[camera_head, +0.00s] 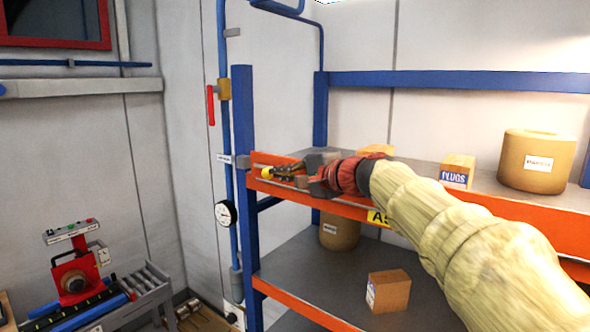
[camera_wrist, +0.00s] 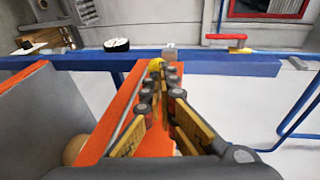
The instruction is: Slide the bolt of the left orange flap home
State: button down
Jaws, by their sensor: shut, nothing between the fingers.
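The left orange flap (camera_head: 345,207) runs along the front edge of the upper shelf, up to the blue post (camera_head: 243,120). In the wrist view the flap (camera_wrist: 122,105) stretches away from me, with a thin grey rod (camera_wrist: 127,127) along it, which looks like the bolt. A yellow knob (camera_wrist: 156,64) shows at my fingertips, near the post; it also shows in the head view (camera_head: 266,173). My gripper (camera_wrist: 163,72) is shut and empty, its tips beside or touching the knob; I cannot tell which. A small grey block (camera_wrist: 170,52) sits at the post. The fingers hide part of the rod.
Cartons (camera_head: 457,171) and a brown drum (camera_head: 540,160) stand on the upper shelf. A lower shelf holds another carton (camera_head: 388,291). A blue pipe with a red-handled valve (camera_head: 211,105) and gauge (camera_head: 226,214) runs left of the post. A label machine (camera_head: 75,280) stands lower left.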

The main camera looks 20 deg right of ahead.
aim_at(266, 170)
jog(key=shift+w+a+f, duration=0.1)
jog(key=shift+w+a, duration=0.2)
jog(key=shift+w, duration=0.3)
jog(key=x, duration=0.3)
jog(key=a+b+x, duration=0.1)
jog(key=x, duration=0.1)
jog(key=shift+s+r, duration=0.15)
jog(key=shift+r, duration=0.2)
jog(key=shift+s+r, duration=0.1)
jog(key=shift+r, duration=0.05)
